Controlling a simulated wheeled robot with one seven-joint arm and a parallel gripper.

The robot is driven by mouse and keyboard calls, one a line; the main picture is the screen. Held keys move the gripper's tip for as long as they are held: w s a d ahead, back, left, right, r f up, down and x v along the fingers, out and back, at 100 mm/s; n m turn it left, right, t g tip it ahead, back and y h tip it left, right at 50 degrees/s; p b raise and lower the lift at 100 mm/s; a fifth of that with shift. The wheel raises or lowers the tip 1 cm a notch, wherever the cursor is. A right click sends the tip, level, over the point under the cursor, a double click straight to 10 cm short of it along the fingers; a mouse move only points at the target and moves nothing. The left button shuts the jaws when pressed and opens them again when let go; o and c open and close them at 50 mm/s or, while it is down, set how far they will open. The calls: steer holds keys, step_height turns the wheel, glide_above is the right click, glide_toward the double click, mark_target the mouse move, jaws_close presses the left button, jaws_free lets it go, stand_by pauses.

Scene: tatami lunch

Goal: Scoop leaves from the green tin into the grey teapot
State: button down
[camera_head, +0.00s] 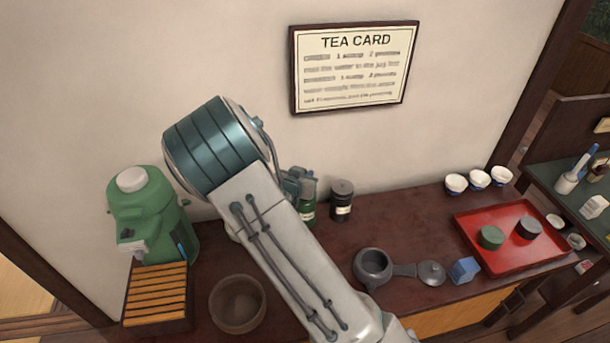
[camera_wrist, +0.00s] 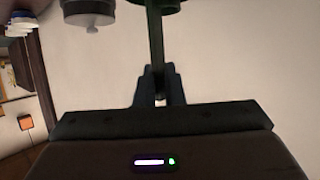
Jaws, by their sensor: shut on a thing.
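My gripper (camera_head: 297,184) is beside and just above the green tin (camera_head: 308,212), at the back of the counter. In the wrist view its jaws (camera_wrist: 158,92) are shut on a thin dark green upright handle, seemingly the scoop (camera_wrist: 156,45). The scoop's far end runs out of the top of that view, so I cannot tell whether it is inside the tin or holds leaves. The grey teapot (camera_head: 372,264) stands open to the right of my arm, with its side handle pointing right. Its grey lid (camera_head: 431,271) lies by the handle.
A dark tin (camera_head: 342,203) stands right of the green tin. A blue block (camera_head: 465,270) and a red tray (camera_head: 545,262) with green and dark lids lie right. White cups (camera_head: 478,178) stand behind. A brown bowl (camera_head: 237,305) and green machine (camera_head: 150,215) are left.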

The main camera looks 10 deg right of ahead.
steer(key=shift+r+p, duration=2.05)
steer(key=shift+r, duration=0.45)
